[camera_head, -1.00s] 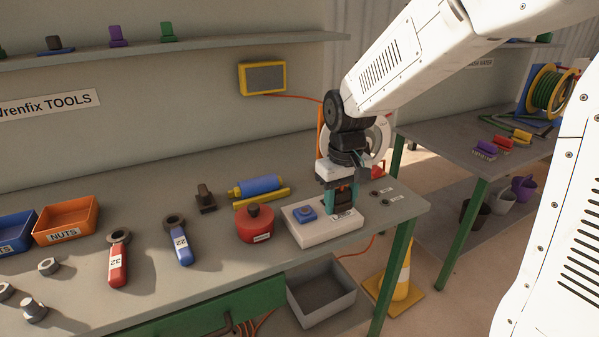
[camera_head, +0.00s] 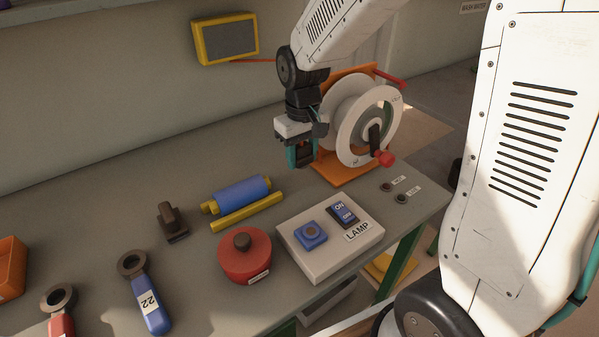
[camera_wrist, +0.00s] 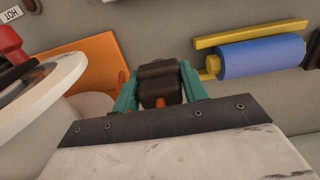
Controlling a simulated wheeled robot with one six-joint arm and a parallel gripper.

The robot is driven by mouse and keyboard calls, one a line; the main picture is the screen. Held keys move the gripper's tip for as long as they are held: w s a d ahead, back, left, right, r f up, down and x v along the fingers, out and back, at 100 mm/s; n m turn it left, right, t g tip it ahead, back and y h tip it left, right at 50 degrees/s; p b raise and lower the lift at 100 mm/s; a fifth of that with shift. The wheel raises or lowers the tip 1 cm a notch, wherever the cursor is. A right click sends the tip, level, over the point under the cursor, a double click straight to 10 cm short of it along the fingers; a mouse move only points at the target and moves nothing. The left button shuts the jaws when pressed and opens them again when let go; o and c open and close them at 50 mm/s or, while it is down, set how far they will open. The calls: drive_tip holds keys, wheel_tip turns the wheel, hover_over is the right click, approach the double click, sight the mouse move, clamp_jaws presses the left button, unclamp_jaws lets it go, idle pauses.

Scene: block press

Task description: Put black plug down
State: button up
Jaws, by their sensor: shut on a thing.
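My gripper (camera_head: 303,160) hangs above the bench, beside the white wheel, with its teal fingers shut on a dark thing that looks like the black plug (camera_wrist: 160,78). In the wrist view the plug sits between both fingers. Its lower end is hard to make out in the head view; it appears to be above the bench top. A similar dark brown piece (camera_head: 172,222) stands on the bench at the left.
A white wheel (camera_head: 342,120) on an orange base (camera_head: 350,174) stands close to my gripper. Nearby are a blue roller (camera_head: 242,192), a yellow bar (camera_head: 247,212), a red round pot (camera_head: 245,262) and the lamp switch box (camera_head: 310,262). Small labelled round fittings (camera_head: 401,198) lie near the edge.

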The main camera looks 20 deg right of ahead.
sight(302, 189)
drive_tip(key=shift+f, duration=3.35)
drive_tip(key=shift+f, duration=0.15)
drive_tip(key=shift+f, duration=0.45)
drive_tip(key=o, duration=1.3)
